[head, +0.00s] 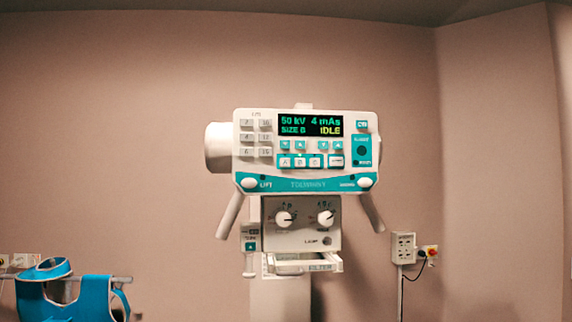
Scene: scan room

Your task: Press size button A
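The white and teal x-ray unit (305,150) stands in the middle of the head view, facing me. Its dark display (310,125) reads 50 kV, 4 mAs, SIZE B and IDLE. Below the display is a row of pale size buttons on a teal strip. Size button A (285,162) is the leftmost, with button B (300,162) and another to its right. Nothing covers or touches them. Neither of my grippers is in view.
Two handles (231,215) slant down from the unit's sides. Below the panel are two knobs (284,218) and a filter tray (308,264). A blue apron (70,298) hangs on a rail at the lower left. A wall socket box (403,248) is at right. The space before the panel looks clear.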

